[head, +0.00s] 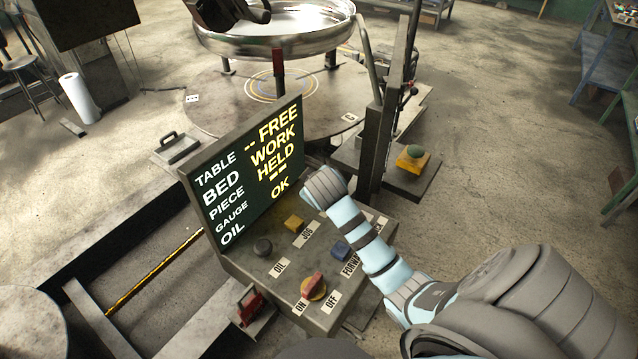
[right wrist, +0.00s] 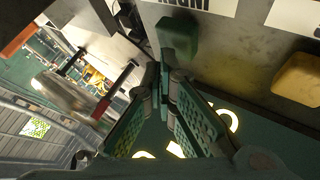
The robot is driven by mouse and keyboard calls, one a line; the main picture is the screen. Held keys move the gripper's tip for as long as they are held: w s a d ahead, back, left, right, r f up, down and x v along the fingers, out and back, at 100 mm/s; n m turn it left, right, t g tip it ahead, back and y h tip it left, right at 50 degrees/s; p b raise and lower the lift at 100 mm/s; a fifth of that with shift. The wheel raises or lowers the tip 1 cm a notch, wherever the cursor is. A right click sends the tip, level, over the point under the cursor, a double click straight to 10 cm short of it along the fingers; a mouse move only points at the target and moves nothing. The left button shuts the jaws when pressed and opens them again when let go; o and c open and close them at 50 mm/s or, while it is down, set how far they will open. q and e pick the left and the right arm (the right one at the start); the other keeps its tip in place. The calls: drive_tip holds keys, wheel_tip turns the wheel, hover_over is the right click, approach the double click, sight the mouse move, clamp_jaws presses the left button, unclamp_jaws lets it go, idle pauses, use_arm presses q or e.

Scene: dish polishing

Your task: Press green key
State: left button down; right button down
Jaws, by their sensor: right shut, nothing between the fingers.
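In the right wrist view, a dark green key (right wrist: 178,38) stands up from the grey control panel (right wrist: 232,60), beside a white label cut off by the frame. My right gripper (right wrist: 164,70) is shut and empty. Its fingertips appear just short of the green key; I cannot tell if they touch it. In the head view my right arm reaches over the panel (head: 237,268) from the right, and its wrist hides the green key and the fingers. My left gripper is not in view.
The panel also bears a yellow key (head: 293,222), a blue key (head: 340,250), a dark knob (head: 262,246) and a red switch (head: 313,285). A display screen (head: 245,190) rises behind them. A yellow box (head: 412,161) with a green button stands on a pedestal to the right.

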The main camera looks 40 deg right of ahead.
drive_tip(key=shift+r, duration=3)
idle(2.7)
